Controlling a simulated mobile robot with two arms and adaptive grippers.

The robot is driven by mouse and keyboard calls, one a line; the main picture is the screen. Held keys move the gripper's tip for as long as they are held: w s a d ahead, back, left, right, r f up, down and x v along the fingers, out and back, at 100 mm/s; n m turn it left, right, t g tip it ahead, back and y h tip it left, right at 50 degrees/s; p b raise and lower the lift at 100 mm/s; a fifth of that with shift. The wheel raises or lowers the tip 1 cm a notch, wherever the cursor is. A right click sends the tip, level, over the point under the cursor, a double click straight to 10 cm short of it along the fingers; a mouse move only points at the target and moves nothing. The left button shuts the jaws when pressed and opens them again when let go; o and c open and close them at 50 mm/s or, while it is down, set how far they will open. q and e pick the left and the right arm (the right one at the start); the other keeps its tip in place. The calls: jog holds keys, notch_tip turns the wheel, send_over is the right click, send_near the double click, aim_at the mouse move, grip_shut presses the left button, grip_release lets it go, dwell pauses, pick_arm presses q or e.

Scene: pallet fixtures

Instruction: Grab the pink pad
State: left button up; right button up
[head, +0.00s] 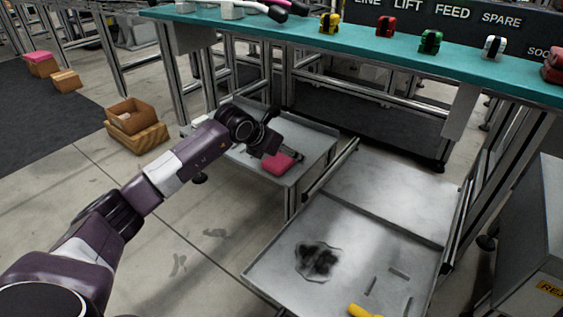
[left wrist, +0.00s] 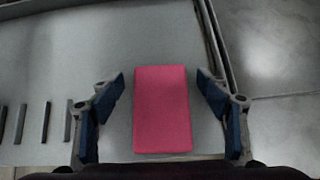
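The pink pad (head: 279,163) lies on a grey metal tray (head: 312,150) below the teal bench, in the head view. In the left wrist view the pink pad (left wrist: 162,110) is a flat upright rectangle in the middle of the picture. My left gripper (left wrist: 160,90) is open, with one blue-padded finger on each side of the pad and a gap on both sides. In the head view my left gripper (head: 282,156) hangs right at the pad and partly covers it. My right gripper is not in view.
A second, pulled-out tray (head: 345,245) on the right holds a dark stained patch (head: 318,261), small grey bars and a yellow object (head: 362,311). The teal bench (head: 385,50) with coloured parts stands above.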

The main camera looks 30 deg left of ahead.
pick_arm(q)
jog(key=c, duration=0.8)
